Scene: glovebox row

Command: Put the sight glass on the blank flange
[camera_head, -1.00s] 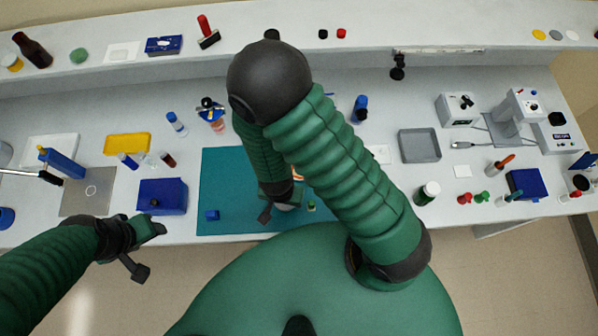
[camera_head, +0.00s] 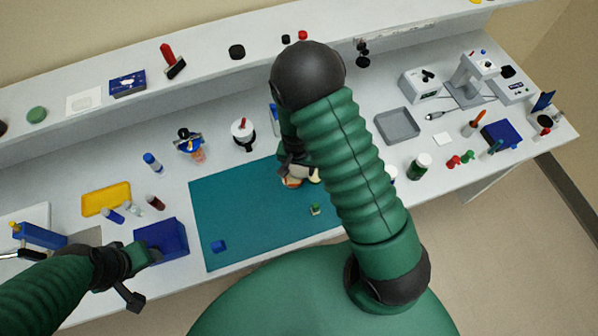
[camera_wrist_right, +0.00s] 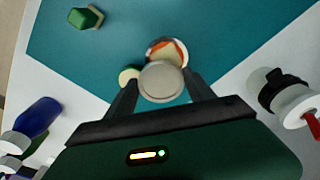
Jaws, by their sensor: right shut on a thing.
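My right gripper (camera_wrist_right: 160,92) is shut on a pale grey round piece, which I take to be the sight glass (camera_wrist_right: 160,83), seen face-on in the wrist view. Just beyond it is a round white piece with an orange band, perhaps the blank flange (camera_wrist_right: 168,50); it also shows over the teal mat in the head view (camera_head: 291,183). The held piece covers part of it, and I cannot tell whether they touch. A small cream disc (camera_wrist_right: 129,75) is beside the left finger. My left gripper (camera_head: 150,254) is by the blue box; its jaw opening is unclear.
The teal mat (camera_head: 235,225) carries a small blue block (camera_head: 218,246) and a small green piece (camera_head: 315,210). The blue box (camera_head: 165,238) stands left of the mat. A white bottle with a red tip (camera_head: 243,131) stands behind it. The mat's front left is mostly clear.

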